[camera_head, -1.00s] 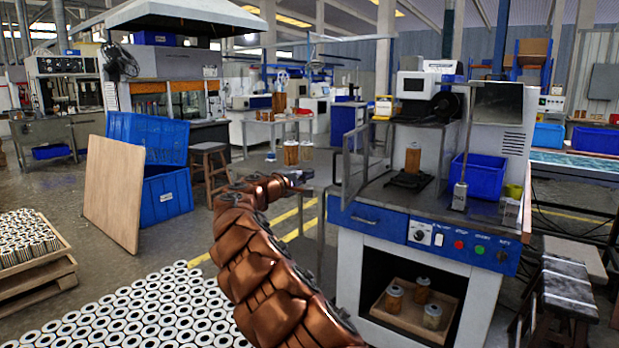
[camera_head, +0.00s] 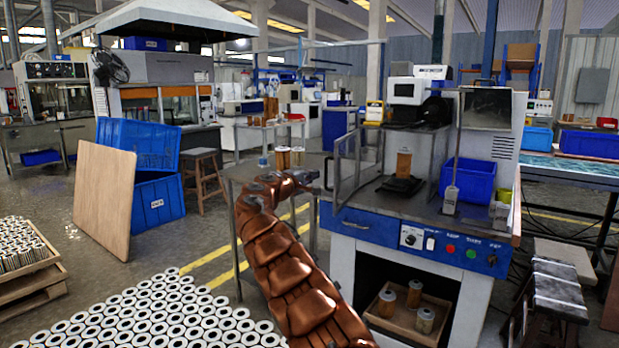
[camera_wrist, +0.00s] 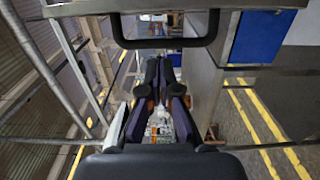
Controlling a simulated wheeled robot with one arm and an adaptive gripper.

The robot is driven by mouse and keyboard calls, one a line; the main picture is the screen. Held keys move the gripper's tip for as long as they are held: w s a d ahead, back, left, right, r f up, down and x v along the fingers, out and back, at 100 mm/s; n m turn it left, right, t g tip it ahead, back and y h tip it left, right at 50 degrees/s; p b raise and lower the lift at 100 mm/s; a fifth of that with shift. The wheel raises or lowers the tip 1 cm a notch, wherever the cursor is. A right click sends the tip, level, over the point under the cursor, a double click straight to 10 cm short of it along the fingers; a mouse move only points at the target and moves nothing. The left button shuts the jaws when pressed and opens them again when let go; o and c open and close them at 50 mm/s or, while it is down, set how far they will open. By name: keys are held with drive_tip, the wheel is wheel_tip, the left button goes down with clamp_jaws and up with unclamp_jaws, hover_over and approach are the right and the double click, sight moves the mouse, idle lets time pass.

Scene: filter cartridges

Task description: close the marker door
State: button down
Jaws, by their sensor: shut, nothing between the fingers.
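The marker machine (camera_head: 400,215) stands right of centre in the head view, with a blue control panel. Its door (camera_head: 347,165), a clear pane in a grey metal frame, stands open at the left of the worktop. A filter cartridge (camera_head: 404,163) stands upright on a black holder inside. My gripper (camera_head: 316,175) is just left of the door; whether they touch cannot be told. In the wrist view, my gripper (camera_wrist: 166,62) is shut and empty. A black U-shaped handle (camera_wrist: 165,43) crosses beyond its fingertips, and grey frame bars (camera_wrist: 45,60) show at the left.
A blue bin (camera_head: 470,180) sits on the machine's worktop. A table with cartridges (camera_head: 282,158) stands behind my arm. Rows of white-topped cartridges (camera_head: 150,315) cover the floor at lower left.

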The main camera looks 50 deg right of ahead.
sight(326, 176)
drive_tip(key=shift+s+d+b, duration=0.15)
drive_tip(key=shift+s+d, duration=0.15)
drive_tip(key=shift+s, duration=0.35)
drive_tip(key=shift+s+d+b, duration=0.15)
drive_tip(key=shift+s+d, duration=0.1)
drive_tip(key=shift+s, duration=0.4)
drive_tip(key=shift+s+d+b, duration=0.15)
drive_tip(key=shift+s+d, duration=0.15)
drive_tip(key=shift+s, duration=0.35)
drive_tip(key=shift+s, duration=0.2)
